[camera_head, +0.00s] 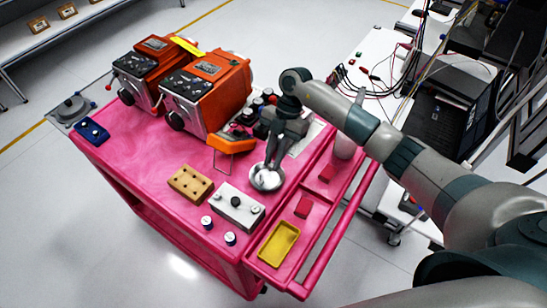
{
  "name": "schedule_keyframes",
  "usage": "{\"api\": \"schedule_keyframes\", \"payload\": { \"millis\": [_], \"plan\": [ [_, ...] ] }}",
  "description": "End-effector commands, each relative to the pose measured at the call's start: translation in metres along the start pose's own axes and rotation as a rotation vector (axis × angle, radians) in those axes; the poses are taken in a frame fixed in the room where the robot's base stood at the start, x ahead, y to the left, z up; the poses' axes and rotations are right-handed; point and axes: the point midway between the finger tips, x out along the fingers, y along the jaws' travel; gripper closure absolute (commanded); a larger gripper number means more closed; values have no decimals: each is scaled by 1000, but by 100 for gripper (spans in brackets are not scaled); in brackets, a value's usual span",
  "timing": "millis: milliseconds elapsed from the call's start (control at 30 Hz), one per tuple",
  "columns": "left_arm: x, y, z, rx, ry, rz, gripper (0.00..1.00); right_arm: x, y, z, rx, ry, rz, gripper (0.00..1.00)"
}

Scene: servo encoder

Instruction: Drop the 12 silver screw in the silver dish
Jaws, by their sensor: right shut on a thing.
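The silver dish (267,178) is a small round metal dish on the right part of the pink cart top. My right gripper (274,160) reaches in from the right and points down over the dish, its fingertips at the dish's far side. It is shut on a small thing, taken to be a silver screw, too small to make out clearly. I cannot tell whether the fingertips touch the dish. No other silver screws can be told apart at this size. My left gripper is not in view.
Two orange machines (207,92) stand at the cart's back. A tan block (190,184), a white block (237,208) and two small white cylinders (230,239) lie in front.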

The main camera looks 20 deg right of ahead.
Motion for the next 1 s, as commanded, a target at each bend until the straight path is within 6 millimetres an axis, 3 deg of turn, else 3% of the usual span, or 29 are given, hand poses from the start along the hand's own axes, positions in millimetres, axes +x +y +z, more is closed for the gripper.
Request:
{"api": "schedule_keyframes", "payload": {
  "millis": [567, 1000],
  "plan": [
    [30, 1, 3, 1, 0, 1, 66, 31, 0, 14, -2, 1, 0, 98],
    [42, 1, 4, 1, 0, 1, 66, 49, 0, 24, -2, 0, 0, 98]
  ]
}}
